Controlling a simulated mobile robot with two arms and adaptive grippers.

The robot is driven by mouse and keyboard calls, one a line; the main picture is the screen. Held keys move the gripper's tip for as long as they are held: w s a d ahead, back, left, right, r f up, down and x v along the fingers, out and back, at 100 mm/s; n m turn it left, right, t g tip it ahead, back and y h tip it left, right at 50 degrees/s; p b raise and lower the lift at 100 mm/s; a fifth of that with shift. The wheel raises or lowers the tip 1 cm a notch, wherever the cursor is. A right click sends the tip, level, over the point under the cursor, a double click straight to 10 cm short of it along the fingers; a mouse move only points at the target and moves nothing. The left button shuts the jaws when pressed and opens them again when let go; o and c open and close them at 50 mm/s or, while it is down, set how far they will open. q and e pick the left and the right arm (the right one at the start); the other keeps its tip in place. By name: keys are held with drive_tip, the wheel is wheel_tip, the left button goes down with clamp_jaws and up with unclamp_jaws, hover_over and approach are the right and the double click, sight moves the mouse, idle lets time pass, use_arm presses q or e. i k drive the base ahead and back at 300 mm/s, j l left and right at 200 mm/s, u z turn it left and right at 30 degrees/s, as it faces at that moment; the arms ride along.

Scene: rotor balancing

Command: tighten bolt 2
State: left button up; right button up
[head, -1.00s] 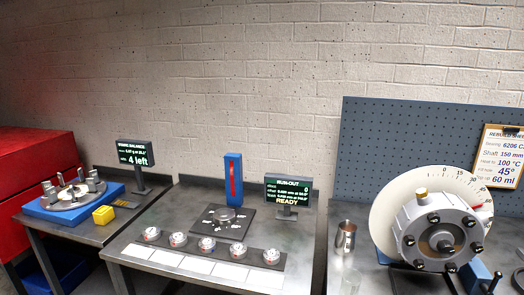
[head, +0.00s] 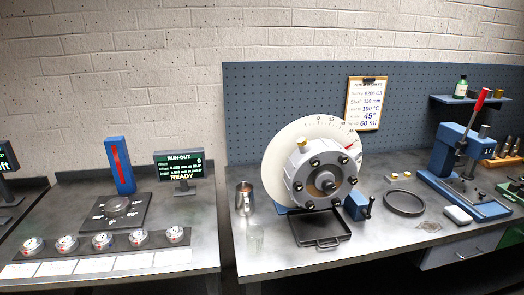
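A grey round housing (head: 298,172) with a ring of dark bolts around its face stands on the right bench in the head view. A bolt (head: 314,161) shows at its upper face and another bolt (head: 353,181) at its right side. I cannot tell which one is bolt 2, as no numbers are readable. A white dial disc (head: 277,165) with angle marks stands behind the housing. Neither of my grippers is in view.
A blue press (head: 452,160) stands right, past a dark ring (head: 404,202). The run-out screen (head: 178,167) stands on the left bench.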

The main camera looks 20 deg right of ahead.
sight(336, 201)
drive_tip(key=z, duration=1.15)
